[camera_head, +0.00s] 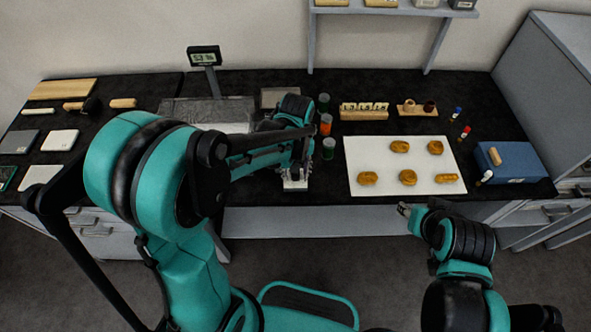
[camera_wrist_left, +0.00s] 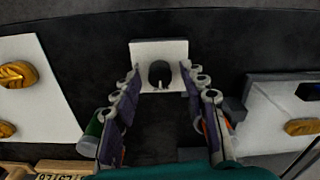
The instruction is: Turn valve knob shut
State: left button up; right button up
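The valve knob (camera_wrist_left: 160,74) is a small dark cylinder with a light pointer mark, on a white square plate (camera_wrist_left: 145,52) in the left wrist view. My left gripper (camera_wrist_left: 161,80) is open, with its two fingers apart on either side of the knob. I see no clear contact between fingers and knob. In the head view my left gripper (camera_head: 295,180) is over the front edge of the dark counter and hides the knob. A bit of white shows below it. My right gripper (camera_head: 405,210) is in front of the counter, small and partly hidden by its own arm.
A white sheet (camera_head: 378,153) with several golden pieces lies to the right. Several capped jars (camera_head: 328,149) stand close beside my left gripper. A scale (camera_head: 207,104) is to the left, a blue box (camera_head: 510,163) at the far right. The floor in front is clear.

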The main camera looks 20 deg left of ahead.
pick_arm(q)
notch_tip(320, 180, up, 12)
dwell(0.7)
dwell(0.4)
jog(key=s+a+m+t, duration=0.4)
jog(key=s+t, duration=0.3)
jog(key=s, duration=0.3)
jog(key=shift+s+a+f+m, duration=0.2)
jog(key=shift+s+a+m, duration=0.1)
jog(key=shift+m, duration=0.3)
